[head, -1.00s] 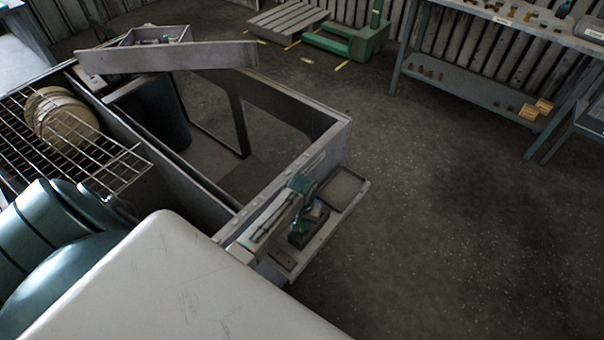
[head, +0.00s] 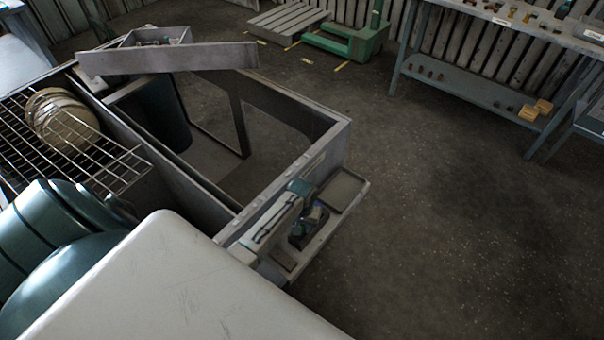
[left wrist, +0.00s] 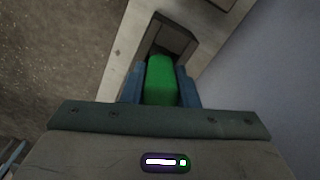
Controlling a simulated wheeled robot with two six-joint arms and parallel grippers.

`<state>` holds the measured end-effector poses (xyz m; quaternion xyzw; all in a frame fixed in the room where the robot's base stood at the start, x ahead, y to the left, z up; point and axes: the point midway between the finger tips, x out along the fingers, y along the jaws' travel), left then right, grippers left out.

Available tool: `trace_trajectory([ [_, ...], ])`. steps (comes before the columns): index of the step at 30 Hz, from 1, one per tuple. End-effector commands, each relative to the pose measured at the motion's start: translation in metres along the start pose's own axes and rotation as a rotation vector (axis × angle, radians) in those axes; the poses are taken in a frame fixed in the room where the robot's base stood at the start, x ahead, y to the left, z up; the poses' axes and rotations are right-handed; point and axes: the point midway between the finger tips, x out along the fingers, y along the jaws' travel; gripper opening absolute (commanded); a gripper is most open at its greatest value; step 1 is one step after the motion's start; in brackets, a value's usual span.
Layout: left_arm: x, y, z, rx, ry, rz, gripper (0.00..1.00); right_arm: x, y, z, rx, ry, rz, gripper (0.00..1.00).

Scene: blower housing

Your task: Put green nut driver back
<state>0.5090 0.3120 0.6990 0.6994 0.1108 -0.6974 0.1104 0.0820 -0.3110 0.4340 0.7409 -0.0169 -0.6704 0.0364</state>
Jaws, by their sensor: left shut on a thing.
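The green nut driver (left wrist: 161,82) shows in the left wrist view as a bright green handle between two blue fingers. My left gripper (left wrist: 160,86) is shut on it. A dark, open-topped holder (left wrist: 172,38) lies just beyond the handle on a pale ledge. The handle overlaps the holder's opening in this view; I cannot tell how deep the tool is in it. In the head view my left gripper (head: 312,216) is low over the small shelf at the housing's near right corner, and the tool is mostly hidden there. My right gripper is not in view.
The shelf (head: 325,228) sticks out from the grey open frame (head: 335,140), with a flat dark tray (head: 343,189) beside the gripper. A wire rack (head: 110,165) is at left. A workbench (head: 470,75) stands far right. The floor at right is clear.

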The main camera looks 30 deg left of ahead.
Motion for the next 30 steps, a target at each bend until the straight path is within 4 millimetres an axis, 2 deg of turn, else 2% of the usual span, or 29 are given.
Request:
trace_trajectory([
  [6, 0.0001, 0.0002, -0.0002, 0.000, 0.000, 0.000, 0.00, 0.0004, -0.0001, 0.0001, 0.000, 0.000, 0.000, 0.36],
  [7, 0.0001, 0.0002, -0.0002, 0.000, 0.000, 0.000, 0.31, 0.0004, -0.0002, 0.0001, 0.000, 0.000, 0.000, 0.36],
  [10, 0.0001, 0.0002, -0.0001, 0.000, 0.000, 0.000, 0.51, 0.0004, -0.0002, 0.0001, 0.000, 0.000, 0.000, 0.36],
  [17, 0.0003, 0.0001, 0.0001, 0.000, 0.000, 0.000, 0.54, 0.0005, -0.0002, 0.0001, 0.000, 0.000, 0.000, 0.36],
  [20, 0.0004, 0.0001, 0.0002, 0.000, 0.000, 0.000, 0.74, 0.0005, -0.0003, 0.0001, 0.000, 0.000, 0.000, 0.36],
  [30, -0.0018, 0.0001, 0.0001, 0.000, 0.000, 0.000, 0.74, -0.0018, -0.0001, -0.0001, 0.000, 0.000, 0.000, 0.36],
])
